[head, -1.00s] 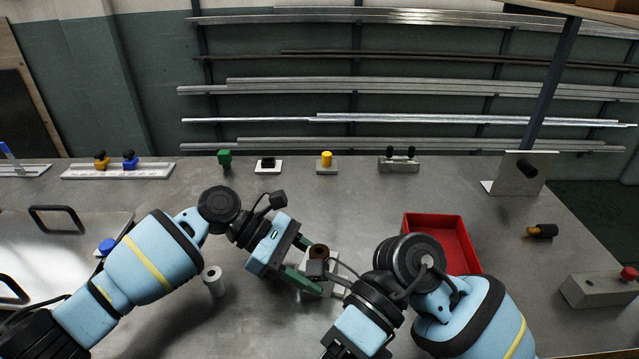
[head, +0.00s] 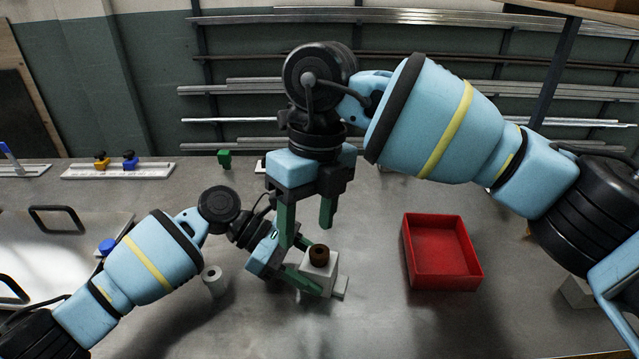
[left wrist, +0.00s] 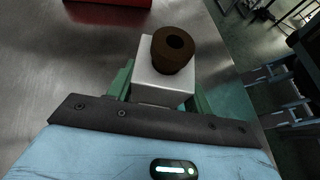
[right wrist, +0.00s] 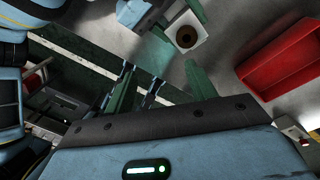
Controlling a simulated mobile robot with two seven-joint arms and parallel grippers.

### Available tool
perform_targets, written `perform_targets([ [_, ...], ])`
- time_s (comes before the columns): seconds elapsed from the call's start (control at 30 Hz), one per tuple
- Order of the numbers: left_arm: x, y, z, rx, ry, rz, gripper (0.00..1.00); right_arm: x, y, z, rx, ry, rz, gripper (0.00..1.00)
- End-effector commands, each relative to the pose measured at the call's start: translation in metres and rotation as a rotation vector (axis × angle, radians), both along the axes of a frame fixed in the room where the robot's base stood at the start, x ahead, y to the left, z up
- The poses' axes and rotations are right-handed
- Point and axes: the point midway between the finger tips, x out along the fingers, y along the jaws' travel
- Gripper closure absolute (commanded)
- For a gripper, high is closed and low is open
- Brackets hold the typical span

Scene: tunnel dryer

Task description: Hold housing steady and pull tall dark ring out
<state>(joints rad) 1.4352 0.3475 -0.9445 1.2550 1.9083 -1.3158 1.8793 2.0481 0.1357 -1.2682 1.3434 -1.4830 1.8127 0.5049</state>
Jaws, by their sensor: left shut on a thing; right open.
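The housing (head: 315,272) is a pale block on the table, in front of the middle of the head view. The tall dark ring (head: 319,254) is dark brown with a hole and stands up out of the housing's top. My left gripper (head: 308,284) is shut on the housing, one green finger on each side; the left wrist view shows the housing (left wrist: 158,85) with the ring (left wrist: 173,50) above it. My right gripper (head: 306,228) is open and empty, fingers pointing down, above the housing. The right wrist view shows the ring (right wrist: 187,37) beyond its fingertips.
A red tray (head: 442,284) lies empty to the right of the housing. A grey-white cylinder (head: 214,280) stands left of the housing, near my left arm. Small fixtures line the table's back edge, including a green block (head: 224,158). The table between housing and tray is clear.

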Motion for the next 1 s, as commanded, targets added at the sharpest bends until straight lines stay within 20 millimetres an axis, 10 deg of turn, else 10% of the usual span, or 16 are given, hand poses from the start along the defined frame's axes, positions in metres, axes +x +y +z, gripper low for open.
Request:
perform_targets([
  [0.53, -0.002, 0.0, -0.005, 0.008, 0.004, -0.003, 0.69, 0.029, -0.016, 0.033, -0.11, -0.119, -0.104, 0.44],
  [1.0, -0.002, 0.0, -0.005, 0.008, 0.004, -0.003, 0.69, 0.028, -0.016, -0.031, -0.11, -0.116, -0.102, 0.44],
])
